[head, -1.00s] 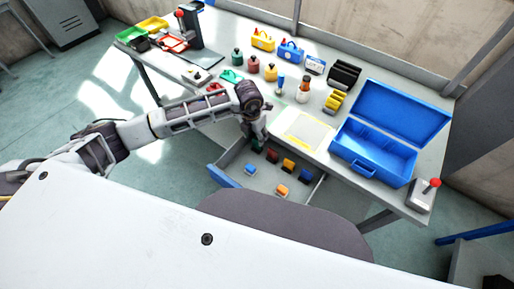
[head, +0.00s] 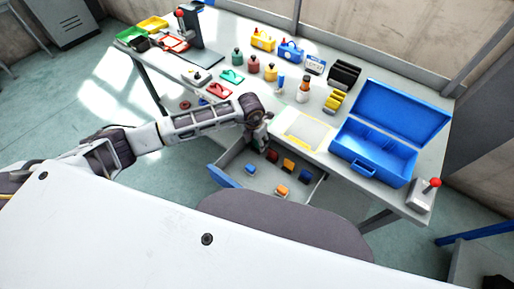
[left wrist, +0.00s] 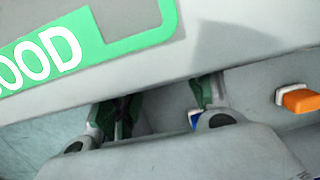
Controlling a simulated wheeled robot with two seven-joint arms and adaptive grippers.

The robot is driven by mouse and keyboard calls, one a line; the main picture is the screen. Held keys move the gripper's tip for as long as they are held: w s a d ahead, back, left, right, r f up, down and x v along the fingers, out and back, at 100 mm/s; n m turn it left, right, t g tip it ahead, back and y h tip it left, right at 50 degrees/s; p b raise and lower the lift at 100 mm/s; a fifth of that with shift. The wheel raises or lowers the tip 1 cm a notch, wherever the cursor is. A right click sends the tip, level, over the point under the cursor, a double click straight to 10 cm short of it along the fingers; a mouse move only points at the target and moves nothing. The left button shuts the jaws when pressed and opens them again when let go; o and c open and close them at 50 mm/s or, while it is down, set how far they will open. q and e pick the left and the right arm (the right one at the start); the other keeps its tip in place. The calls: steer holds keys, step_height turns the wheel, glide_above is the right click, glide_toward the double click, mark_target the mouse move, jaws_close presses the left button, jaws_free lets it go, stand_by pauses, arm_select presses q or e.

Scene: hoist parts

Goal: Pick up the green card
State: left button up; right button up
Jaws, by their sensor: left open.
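A flat green piece (head: 231,75), which looks like the green card, lies on the workbench left of the small bottles, beside a similar red piece (head: 218,90). My left gripper (head: 261,147) is at the bench's front edge, over the open drawer, well apart from the green piece. In the left wrist view, its two fingers (left wrist: 160,105) with dark green pads are spread, partly behind the bench edge. I cannot tell what the dark shape near the left finger is. A green outline with the letters "OOD" (left wrist: 40,55) shows on the bench top. My right gripper is not in view.
The open drawer (head: 238,179) holds several small coloured blocks, one orange (left wrist: 300,98). A yellow-edged mat (head: 308,131) and an open blue case (head: 372,160) are on the bench to the right. Bottles and small boxes stand behind.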

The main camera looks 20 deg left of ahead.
arm_select(q)
steer(key=shift+f, duration=0.1)
steer(key=c, duration=1)
steer(key=shift+c, duration=0.2)
